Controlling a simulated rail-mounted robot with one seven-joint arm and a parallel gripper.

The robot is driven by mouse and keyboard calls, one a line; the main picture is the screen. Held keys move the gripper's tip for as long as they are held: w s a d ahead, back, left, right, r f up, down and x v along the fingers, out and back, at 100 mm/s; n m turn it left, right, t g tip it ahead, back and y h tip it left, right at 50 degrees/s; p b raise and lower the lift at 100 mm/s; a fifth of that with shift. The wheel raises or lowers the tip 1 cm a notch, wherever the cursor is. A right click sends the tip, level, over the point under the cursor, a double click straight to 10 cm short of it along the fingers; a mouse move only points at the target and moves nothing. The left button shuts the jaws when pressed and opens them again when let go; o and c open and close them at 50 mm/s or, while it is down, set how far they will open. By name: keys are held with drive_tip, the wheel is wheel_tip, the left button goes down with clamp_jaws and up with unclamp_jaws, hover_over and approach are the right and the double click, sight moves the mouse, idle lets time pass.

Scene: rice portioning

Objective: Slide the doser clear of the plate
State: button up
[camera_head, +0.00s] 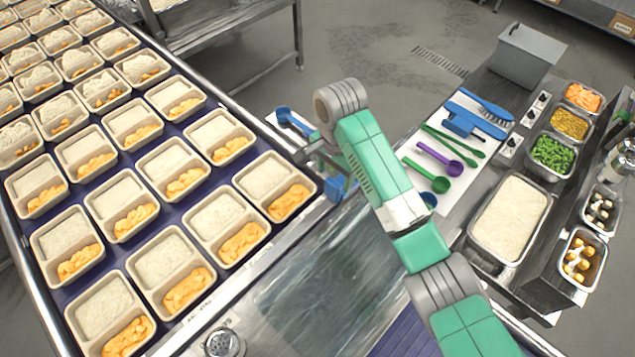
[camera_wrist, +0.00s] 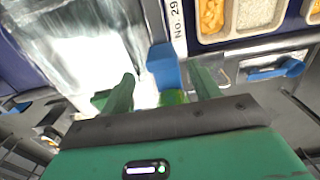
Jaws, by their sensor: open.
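A blue block with a bright green part (camera_wrist: 172,97) below it, which looks like the doser (camera_wrist: 163,66), stands between the fingers of my gripper (camera_wrist: 160,77) in the wrist view. The fingers are green and spread apart, with a visible gap on the left side. Blue also shows in the head view (camera_head: 335,188), partly hidden by my arm. A shiny, glary surface (camera_wrist: 95,62) lies left of the block; I cannot tell whether it is the plate. My gripper's fingers are hidden in the head view.
A conveyor of filled two-part trays (camera_head: 215,222) runs on the left. A blue scoop (camera_head: 290,118) lies by its edge. At right are a rice pan (camera_head: 512,215), a white mat with coloured spoons (camera_head: 440,160), and ingredient pans (camera_head: 553,155).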

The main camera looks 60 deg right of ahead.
sight(333, 182)
wheel_tip(333, 182, down, 6)
drive_tip(key=shift+f, duration=0.25)
drive_tip(key=shift+w, duration=0.1)
